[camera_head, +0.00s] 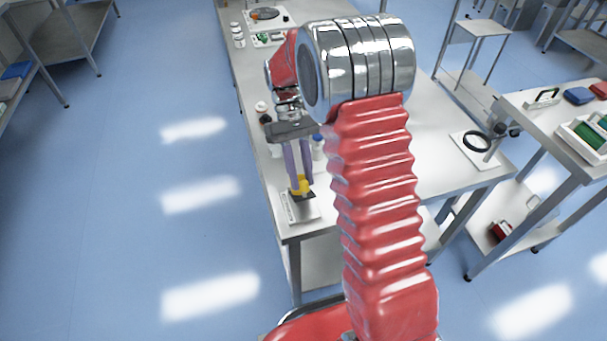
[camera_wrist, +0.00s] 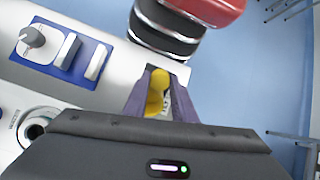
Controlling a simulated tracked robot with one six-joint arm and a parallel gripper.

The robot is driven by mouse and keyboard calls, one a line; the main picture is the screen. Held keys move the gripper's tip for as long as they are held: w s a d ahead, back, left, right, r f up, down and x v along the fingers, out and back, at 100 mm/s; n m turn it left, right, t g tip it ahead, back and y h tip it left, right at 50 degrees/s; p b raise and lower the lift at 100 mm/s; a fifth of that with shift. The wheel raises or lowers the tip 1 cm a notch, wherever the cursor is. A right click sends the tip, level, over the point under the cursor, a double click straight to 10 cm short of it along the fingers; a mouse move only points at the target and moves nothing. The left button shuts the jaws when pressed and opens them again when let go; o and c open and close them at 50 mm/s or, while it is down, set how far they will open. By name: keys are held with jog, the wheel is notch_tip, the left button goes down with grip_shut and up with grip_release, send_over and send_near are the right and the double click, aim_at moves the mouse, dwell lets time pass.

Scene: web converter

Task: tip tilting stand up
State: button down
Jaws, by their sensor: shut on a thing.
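A low stand (camera_head: 303,208) with a pale base and a dark top plate lies at the near left corner of the workbench. My gripper (camera_head: 299,180) points down at it with two purple fingers. The fingers are shut on a yellow part (camera_head: 301,187) just above the dark plate. In the wrist view, the yellow part (camera_wrist: 157,92) sits between the fingers of my gripper (camera_wrist: 160,80). A small bit of pale and dark surface shows past the fingertips. I cannot tell whether the yellow part belongs to the stand, nor the plate's exact tilt.
The workbench (camera_head: 440,120) is mostly clear on the right. A magnifier stand (camera_head: 478,142) is at its right edge. Small white bottles (camera_head: 237,35) stand at the far left. Open floor is left.

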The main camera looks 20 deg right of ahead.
jog(key=shift+w, duration=0.15)
jog(key=c, duration=1.5)
grip_release()
jog(key=shift+o, duration=0.2)
jog(key=shift+r, duration=0.1)
jog(key=v, duration=1.3)
jog(key=shift+w+r, duration=0.2)
jog(key=shift+w, duration=0.05)
jog(key=shift+w, duration=0.1)
